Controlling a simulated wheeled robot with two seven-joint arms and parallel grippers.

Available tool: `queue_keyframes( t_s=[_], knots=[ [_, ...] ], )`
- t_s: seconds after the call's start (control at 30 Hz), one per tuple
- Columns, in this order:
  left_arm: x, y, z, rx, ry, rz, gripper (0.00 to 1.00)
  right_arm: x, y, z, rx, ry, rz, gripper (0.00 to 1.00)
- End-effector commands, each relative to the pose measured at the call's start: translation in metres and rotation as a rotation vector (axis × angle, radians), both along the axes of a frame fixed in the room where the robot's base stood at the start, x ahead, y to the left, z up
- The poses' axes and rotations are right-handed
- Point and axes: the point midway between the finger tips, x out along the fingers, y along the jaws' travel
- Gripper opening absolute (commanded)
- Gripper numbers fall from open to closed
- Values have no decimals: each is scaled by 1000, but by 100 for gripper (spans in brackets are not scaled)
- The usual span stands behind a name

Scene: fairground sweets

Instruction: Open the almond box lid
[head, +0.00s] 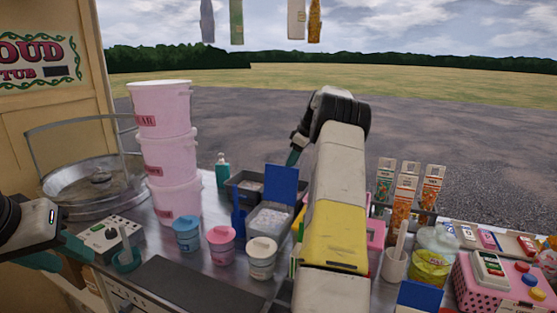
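I cannot single out an almond box by any readable label. A grey metal box (267,222) with pale contents stands mid-counter, a blue panel (282,184) upright at its back. My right arm crosses the middle of the view.
Stacked pink tubs (168,157) and a round metal pan (90,186) stand at left. Blue (187,235), pink (221,242) and white (262,259) lidded jars stand in front of the boxes. Cartons (405,197) and a polka-dot pink box (502,293) are right. Packets hang above.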

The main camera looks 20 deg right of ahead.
Motion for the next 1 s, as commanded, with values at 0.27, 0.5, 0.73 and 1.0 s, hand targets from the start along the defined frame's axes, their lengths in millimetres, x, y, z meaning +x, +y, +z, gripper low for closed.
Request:
queue_keyframes(
  t_s=[0.27, 0.5, 0.73, 1.0],
  knots=[
    [0, 0, 0, 0, 0, 0, 36, 6, -26, -1, -13, -5, -9, 35],
    [0, 0, 0, 0, 0, 0, 36, 13, -46, -2, -19, -11, -14, 44],
    [0, 0, 0, 0, 0, 0, 36, 17, -60, -3, -21, -13, -12, 68],
    [0, 0, 0, 0, 0, 0, 36, 17, -64, -2, -22, -11, -10, 68]
  ],
)
